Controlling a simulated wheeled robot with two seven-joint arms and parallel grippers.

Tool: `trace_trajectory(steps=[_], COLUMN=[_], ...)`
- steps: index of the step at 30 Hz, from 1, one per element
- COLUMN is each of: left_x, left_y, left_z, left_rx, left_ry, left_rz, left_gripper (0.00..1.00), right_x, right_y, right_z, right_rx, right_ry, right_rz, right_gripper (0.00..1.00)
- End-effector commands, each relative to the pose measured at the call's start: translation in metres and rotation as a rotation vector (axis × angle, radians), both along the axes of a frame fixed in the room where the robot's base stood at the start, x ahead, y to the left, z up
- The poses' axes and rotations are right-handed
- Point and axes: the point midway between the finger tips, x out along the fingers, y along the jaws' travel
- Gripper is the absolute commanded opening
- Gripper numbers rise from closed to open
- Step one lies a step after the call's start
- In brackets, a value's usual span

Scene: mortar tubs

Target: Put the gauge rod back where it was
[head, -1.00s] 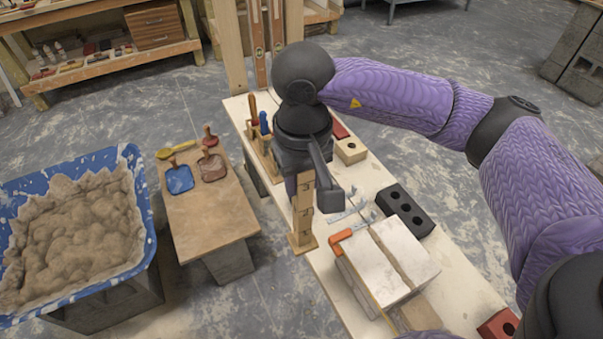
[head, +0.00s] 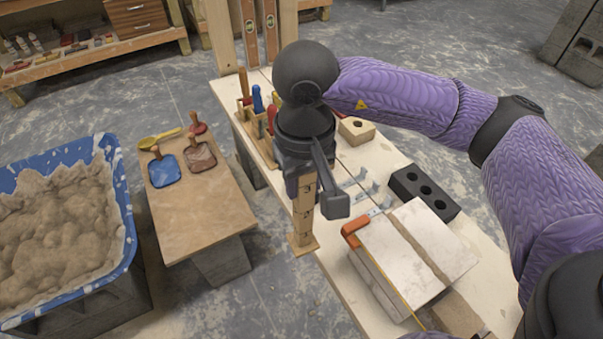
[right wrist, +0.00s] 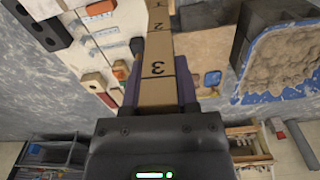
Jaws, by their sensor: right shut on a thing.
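The gauge rod (head: 304,218) is a wooden strip with dark marks and a wider foot. It looks upright, and its foot overlaps the bench's left edge; I cannot tell whether it touches the bench. My right gripper (head: 312,187) is shut on it, hiding its upper part in the head view. In the right wrist view the rod (right wrist: 158,70), with numbers on its face, runs between the purple fingers of my right gripper (right wrist: 160,88). My left gripper is not in view.
The bench (head: 330,262) holds pale blocks (head: 400,255) with an orange piece (head: 353,232) at the corner, a black holed block (head: 424,190) and a tool holder (head: 255,135). A board with trowels (head: 195,215) and a mortar tub (head: 125,235) stand left, across a floor gap.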

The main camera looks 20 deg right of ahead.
Motion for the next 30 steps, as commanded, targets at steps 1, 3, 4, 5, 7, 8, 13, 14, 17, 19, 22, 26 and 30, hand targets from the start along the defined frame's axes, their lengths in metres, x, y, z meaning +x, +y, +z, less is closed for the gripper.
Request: trace_trajectory(steps=[1, 3, 4, 5, 7, 8, 13, 14, 17, 19, 22, 26, 30], left_x=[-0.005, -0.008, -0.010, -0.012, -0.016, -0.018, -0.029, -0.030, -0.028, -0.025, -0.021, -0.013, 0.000], left_y=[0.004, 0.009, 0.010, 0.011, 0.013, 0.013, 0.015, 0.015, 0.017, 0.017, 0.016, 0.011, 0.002], left_z=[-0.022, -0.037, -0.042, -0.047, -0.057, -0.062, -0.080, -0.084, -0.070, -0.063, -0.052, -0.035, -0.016], left_rx=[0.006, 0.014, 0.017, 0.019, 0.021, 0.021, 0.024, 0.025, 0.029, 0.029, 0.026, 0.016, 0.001], left_ry=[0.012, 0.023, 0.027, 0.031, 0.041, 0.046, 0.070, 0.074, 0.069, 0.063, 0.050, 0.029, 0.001], left_rz=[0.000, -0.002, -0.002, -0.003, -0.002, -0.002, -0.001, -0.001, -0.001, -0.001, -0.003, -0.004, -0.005], left_gripper=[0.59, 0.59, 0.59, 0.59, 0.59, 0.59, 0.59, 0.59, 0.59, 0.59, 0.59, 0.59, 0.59], right_x=[0.001, 0.001, 0.001, 0.001, 0.001, 0.001, 0.001, 0.001, 0.007, 0.013, 0.023, 0.036, 0.053], right_y=[0.000, 0.000, 0.000, 0.000, 0.000, 0.000, 0.000, 0.000, -0.005, -0.010, -0.019, -0.034, -0.054], right_z=[-0.024, -0.039, -0.045, -0.050, -0.061, -0.066, -0.087, -0.090, -0.076, -0.067, -0.055, -0.037, -0.015], right_rx=[0.000, 0.000, 0.000, 0.000, 0.000, -0.001, -0.001, -0.001, -0.002, -0.001, -0.002, -0.003, -0.001], right_ry=[0.005, 0.005, 0.006, 0.006, 0.007, 0.008, 0.010, 0.011, 0.008, 0.008, 0.009, 0.012, 0.011], right_rz=[0.000, 0.001, 0.001, 0.001, 0.001, 0.001, 0.001, 0.001, -0.089, -0.181, -0.327, -0.556, -0.843], right_gripper=[0.00, 0.00, 0.00, 0.00, 0.00, 0.00, 0.00, 0.00, 0.00, 0.00, 0.00, 0.00, 0.00])
